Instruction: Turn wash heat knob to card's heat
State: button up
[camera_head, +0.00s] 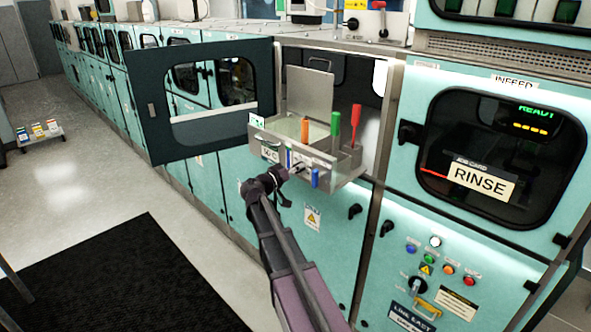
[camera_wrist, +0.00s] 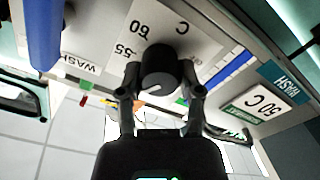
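The wash heat knob (camera_wrist: 160,68) is a round black knob on the tray's light panel in the wrist view. A small pale mark shows low on its face. Printed marks that look like 55 and 60 C sit around it, with a WASH label (camera_wrist: 80,64) to the left. My gripper (camera_wrist: 160,78) has one finger on each side of the knob, seemingly touching it. In the head view my gripper (camera_head: 272,180) is at the tray's front, and the knob is hard to make out.
The metal tray (camera_head: 345,168) holds an orange, a green and a red handle. Blue bars (camera_wrist: 45,35) flank the knob. An open dark-framed door (camera_head: 200,142) stands left of the tray. A RINSE panel (camera_head: 481,179) is at right.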

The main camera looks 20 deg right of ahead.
jog(key=o, duration=0.4)
jog(key=shift+s+d, duration=0.1)
jog(key=shift+s, duration=0.05)
jog(key=shift+o, duration=0.2)
jog(key=v, duration=1.2)
dwell(0.3)
